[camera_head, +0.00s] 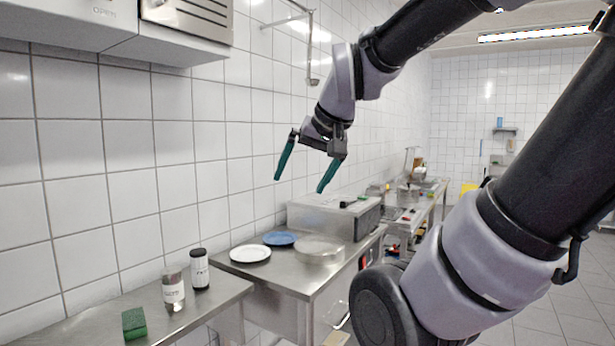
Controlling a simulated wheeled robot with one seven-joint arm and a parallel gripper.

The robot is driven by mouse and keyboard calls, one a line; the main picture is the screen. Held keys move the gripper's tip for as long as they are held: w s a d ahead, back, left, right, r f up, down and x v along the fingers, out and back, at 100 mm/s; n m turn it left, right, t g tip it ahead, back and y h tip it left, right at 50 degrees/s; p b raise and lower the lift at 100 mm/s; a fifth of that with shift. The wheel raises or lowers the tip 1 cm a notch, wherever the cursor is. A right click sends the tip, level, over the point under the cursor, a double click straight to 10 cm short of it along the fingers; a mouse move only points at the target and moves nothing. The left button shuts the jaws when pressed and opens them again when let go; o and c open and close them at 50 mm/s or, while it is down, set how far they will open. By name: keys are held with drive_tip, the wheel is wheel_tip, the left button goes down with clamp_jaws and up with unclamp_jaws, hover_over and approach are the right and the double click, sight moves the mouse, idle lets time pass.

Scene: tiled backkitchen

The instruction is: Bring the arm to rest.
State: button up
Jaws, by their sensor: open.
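My gripper (306,176) has two teal fingers spread apart, with nothing between them. It hangs in the air in the middle of the view, pointing down, above the steel counter. My arm (420,35) reaches in from the upper right and bends down at the wrist. Another part of my arm (500,240) fills the right side and hides some of the floor and the counters behind it.
A steel counter (235,292) holds a green sponge (134,323), a labelled glass jar (174,290), a black-capped container (200,270), a white plate (250,253), a blue plate (280,238) and a steel appliance (335,216). A wall unit (190,18) hangs upper left.

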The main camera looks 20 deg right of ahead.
drive_tip(key=shift+s+r, duration=0.15)
drive_tip(key=shift+s, duration=1.3)
